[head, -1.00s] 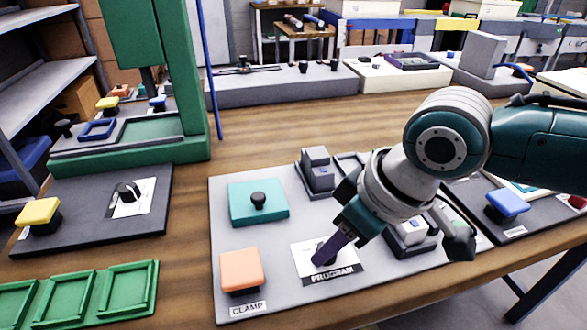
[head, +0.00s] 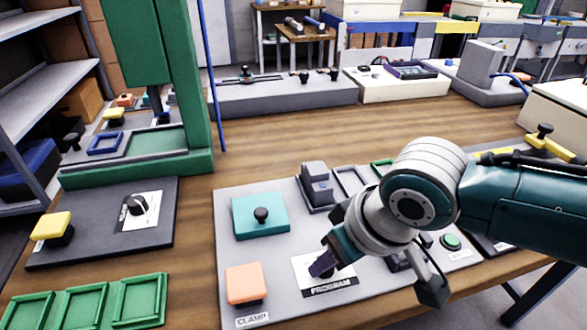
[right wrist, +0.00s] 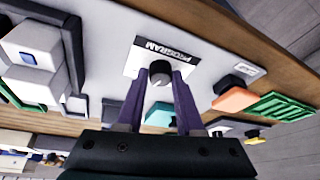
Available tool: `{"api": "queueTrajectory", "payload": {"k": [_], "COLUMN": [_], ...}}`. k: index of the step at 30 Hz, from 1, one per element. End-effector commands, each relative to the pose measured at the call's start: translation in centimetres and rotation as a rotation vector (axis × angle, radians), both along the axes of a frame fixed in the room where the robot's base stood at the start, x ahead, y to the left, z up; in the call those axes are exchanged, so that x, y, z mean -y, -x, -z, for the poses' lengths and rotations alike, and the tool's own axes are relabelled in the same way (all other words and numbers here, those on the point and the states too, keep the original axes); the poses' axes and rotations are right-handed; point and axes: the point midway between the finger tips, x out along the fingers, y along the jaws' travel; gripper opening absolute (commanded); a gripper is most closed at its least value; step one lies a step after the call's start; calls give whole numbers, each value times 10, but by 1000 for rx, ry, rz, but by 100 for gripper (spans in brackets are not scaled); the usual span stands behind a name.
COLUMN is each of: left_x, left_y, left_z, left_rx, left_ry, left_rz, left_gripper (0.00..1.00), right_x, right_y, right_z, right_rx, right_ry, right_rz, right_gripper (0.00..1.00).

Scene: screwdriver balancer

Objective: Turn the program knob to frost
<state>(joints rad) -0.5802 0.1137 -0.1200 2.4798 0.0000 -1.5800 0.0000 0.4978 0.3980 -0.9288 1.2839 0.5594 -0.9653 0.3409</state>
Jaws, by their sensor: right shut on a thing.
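The program knob (right wrist: 159,72) is a dark round knob with a light pointer mark, on a white plate labelled PROGRAM (head: 329,285). In the right wrist view it sits between the two purple fingertips of my right gripper (right wrist: 160,80). My right gripper (head: 322,266) is shut on it and comes down from the upper right in the head view. There the fingers hide most of the knob. I cannot read any settings around the knob, so I cannot tell where frost is. My left gripper is not in view.
On the same grey panel (head: 290,210) are an orange clamp button (head: 244,283), a teal block with a black knob (head: 260,214) and a green button (head: 450,241). Green trays (head: 85,302) lie at front left.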

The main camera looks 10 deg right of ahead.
Motion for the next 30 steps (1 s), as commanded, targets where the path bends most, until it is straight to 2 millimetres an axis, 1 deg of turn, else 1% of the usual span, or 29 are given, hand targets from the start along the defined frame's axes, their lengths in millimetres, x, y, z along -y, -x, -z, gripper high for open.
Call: {"api": "queueTrajectory", "payload": {"k": [1,9,18,24,30], "left_x": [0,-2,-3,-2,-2], "left_y": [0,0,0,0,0], "left_z": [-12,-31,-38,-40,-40], "left_rx": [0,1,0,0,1], "left_ry": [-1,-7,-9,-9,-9], "left_rz": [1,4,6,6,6], "left_gripper": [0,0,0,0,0], "right_x": [-2,-4,-6,-5,-5], "right_y": [2,2,1,1,1], "right_z": [-5,-3,-2,-1,-1], "right_rx": [-4,-3,-1,0,1], "right_ry": [-5,-4,-4,-4,-2], "right_rz": [40,269,452,517,539], "right_gripper": [0,0,0,0,0]}}
